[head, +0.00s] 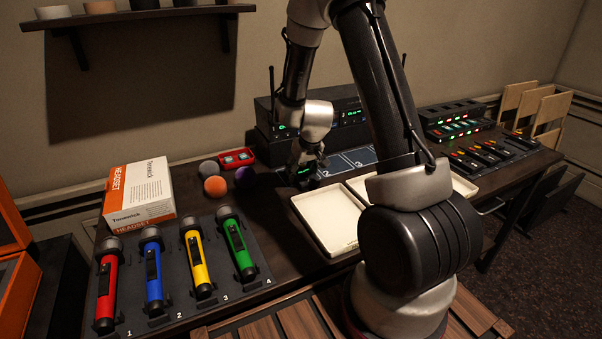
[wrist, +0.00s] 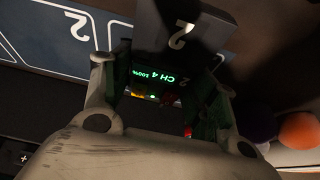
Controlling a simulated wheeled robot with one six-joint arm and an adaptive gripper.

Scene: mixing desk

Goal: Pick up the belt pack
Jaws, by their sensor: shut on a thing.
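The belt pack (head: 304,172) is a small dark box with a green-lit display, on or just above the desk behind the cream tray. In the wrist view the belt pack (wrist: 152,77) shows the green text "CH 4 100%", and a dark face marked "2" is beyond it. My gripper (head: 308,162) reaches down over the pack. In the wrist view my gripper (wrist: 160,84) has one finger on each side of the pack, shut on it. The pack's underside is hidden, so I cannot tell whether it touches the desk.
A numbered dark mat (head: 335,166) lies beside the pack. Cream tray (head: 328,222) stands in front. Orange ball (head: 215,186), grey ball (head: 208,168) and red tray (head: 237,158) are left. Headset box (head: 138,192) and coloured microphones in a rack (head: 260,280) are further left. Receivers with antennas (head: 345,117) stand behind.

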